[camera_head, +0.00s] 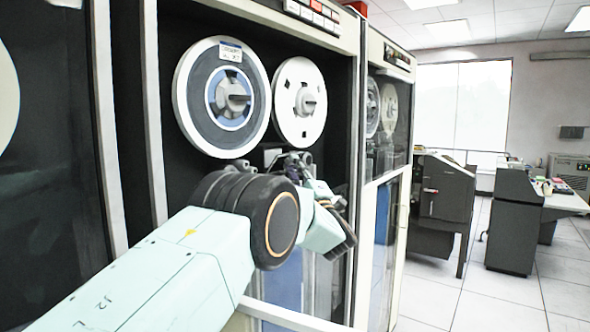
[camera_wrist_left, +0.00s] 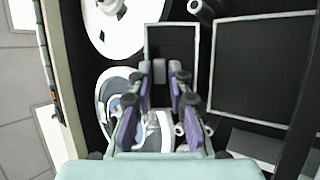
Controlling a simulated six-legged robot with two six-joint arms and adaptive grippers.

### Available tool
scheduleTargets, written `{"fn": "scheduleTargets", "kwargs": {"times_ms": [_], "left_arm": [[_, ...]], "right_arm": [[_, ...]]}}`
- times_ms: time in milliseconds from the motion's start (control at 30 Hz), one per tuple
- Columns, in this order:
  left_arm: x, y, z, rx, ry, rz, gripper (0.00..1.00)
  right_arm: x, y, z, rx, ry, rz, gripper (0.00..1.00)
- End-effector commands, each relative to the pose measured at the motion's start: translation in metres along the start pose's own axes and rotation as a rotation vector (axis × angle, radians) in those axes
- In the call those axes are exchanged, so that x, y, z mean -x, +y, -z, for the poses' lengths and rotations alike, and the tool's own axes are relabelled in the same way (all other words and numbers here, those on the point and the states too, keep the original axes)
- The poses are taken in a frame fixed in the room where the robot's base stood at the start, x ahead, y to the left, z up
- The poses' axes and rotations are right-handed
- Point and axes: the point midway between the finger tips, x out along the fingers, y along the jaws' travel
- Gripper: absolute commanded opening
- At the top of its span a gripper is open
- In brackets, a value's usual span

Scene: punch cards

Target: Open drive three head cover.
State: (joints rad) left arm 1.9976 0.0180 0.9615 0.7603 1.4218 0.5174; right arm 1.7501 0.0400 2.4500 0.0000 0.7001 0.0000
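A tape drive cabinet (camera_head: 348,110) stands in front of me with its front open. It carries a dark reel with a blue ring (camera_head: 196,92) and a white reel (camera_head: 282,117). My left gripper (camera_head: 285,158) is just below the reels, by the small parts of the head area, which it partly hides. In the left wrist view, the left gripper (camera_wrist_left: 159,72) has its two fingers apart, with a small grey block (camera_wrist_left: 158,70) showing between them. A dark panel with a pale frame (camera_wrist_left: 185,38) lies beyond the fingertips. I cannot tell for sure which part is the head cover. My right gripper is not in view.
A second drive with a glass front (camera_head: 397,125) stands to the right. A dark cabinet (camera_head: 40,200) is close on the left. Grey consoles (camera_head: 512,215) stand farther right on a clear tiled floor (camera_head: 500,305). A pale lower frame edge (camera_head: 285,316) crosses below my arm.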

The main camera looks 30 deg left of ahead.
Motion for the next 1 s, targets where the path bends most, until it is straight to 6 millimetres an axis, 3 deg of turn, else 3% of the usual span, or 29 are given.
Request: {"fn": "scheduleTargets", "kwargs": {"times_ms": [167,567,1000], "left_arm": [[0.0,0.001,0.0,0.0,-0.001,-0.001,0.36],[0.007,0.001,-0.001,0.0,-0.003,-0.001,0.36],[0.09,0.001,-0.002,-0.001,-0.006,-0.002,0.36]], "right_arm": [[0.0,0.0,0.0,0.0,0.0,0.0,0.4],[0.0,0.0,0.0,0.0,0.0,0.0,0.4],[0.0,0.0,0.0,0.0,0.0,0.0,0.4]]}}
